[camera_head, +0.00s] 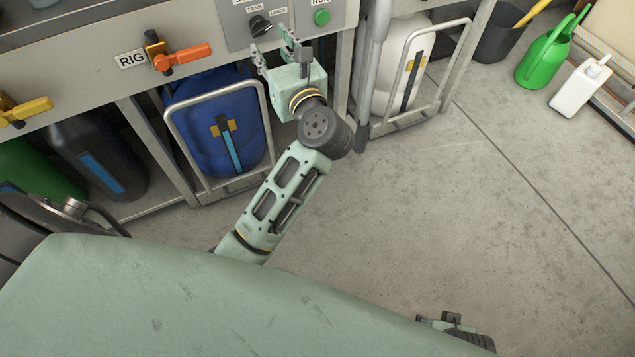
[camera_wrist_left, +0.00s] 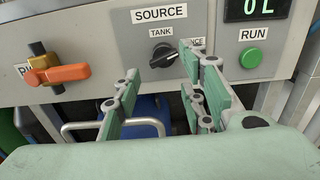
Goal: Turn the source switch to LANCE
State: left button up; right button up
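My left gripper (camera_head: 273,46) is just below and in front of the panel. In the left wrist view its fingers (camera_wrist_left: 164,90) are spread, with nothing between them, apart from the knob. One finger partly covers the LANCE label. My right gripper's fingers do not show.
A green RUN button (camera_head: 322,17) is right of the switch. A blue canister (camera_head: 212,125) and a white canister (camera_head: 400,70) stand below behind metal frames.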

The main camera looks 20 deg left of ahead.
pick_arm(q)
jog(key=w+d+f+m+t+h+p, duration=0.1)
jog(key=w+d+m+t+h+p, duration=0.2)
jog(key=m+p, duration=0.65)
jog(key=d+f+m+t+h+p, duration=0.2)
jog(key=d+m+t+h+p, duration=0.3)
jog(key=m, duration=0.8)
jog(key=s+d+f+m+g+h+p, duration=0.3)
jog(key=s+f+m+p, duration=0.3)
jog(key=f, duration=0.4)
jog(key=s+d+f+m+g+h+p, duration=0.3)
jog(key=s+d+f+m+g+p, duration=0.1)
jog(key=s+f+m, duration=0.5)
jog(key=shift+s+f+m+g+h+p, duration=0.2)
jog(key=shift+f+m+g+h+p, duration=0.25)
jog(key=shift+m+g+p, duration=0.45)
jog(key=shift+n, duration=0.25)
